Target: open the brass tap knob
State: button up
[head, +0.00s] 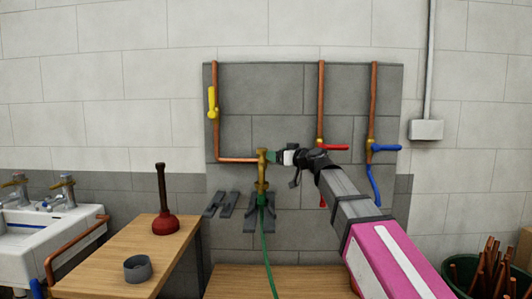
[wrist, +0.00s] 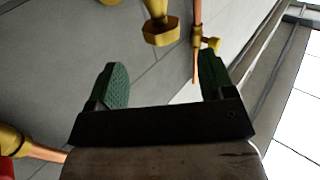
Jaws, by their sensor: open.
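The brass tap (head: 262,172) stands in front of the grey panel in the head view, with a green hose hanging from its lower end. My gripper (head: 274,157) is at the right of the tap's top, pointing left; the overlap hides whether they touch. In the wrist view my gripper (wrist: 159,64) is open, its two green fingers wide apart with nothing between them. A brass piece with a six-sided end (wrist: 160,32), apparently part of the tap, shows ahead of the gap, beyond the fingertips. Which part of it is the knob is not clear.
Copper pipes carry a yellow lever (head: 212,103), a red lever (head: 333,147) and a blue lever (head: 386,147). The red lever is close to my wrist. A plunger (head: 165,212) and a grey ring (head: 137,268) stand on the wooden bench (head: 95,286) at left.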

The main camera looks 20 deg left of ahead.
aim_at(262, 151)
jog(key=x, duration=0.9)
jog(key=shift+s, duration=0.1)
jog(key=c, duration=0.9)
